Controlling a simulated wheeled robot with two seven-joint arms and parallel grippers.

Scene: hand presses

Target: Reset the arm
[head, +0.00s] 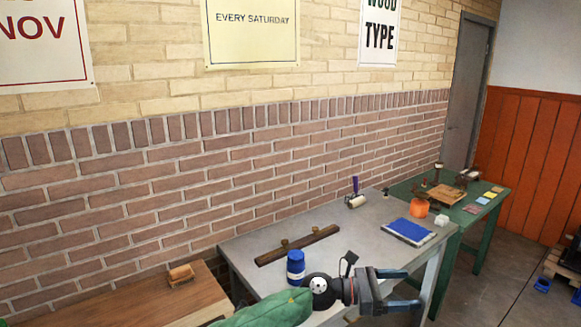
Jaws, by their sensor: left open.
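My left gripper (413,289) shows at the lower middle, in front of the grey table (345,222). Its two dark fingers point right and stand apart, with nothing visible between them. The wrist and the green-covered forearm come in from the lower left and hide part of the table's front edge. I cannot tell how far the gripper is from the tabletop edge. My right gripper is not in view.
A blue jar (295,266) stands close behind my left wrist. A dark bar (298,244), a roller (355,199) and a blue slab (408,232) are on the grey table. A green table (480,205) and a wooden bench (150,300) flank it. Floor shows at right.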

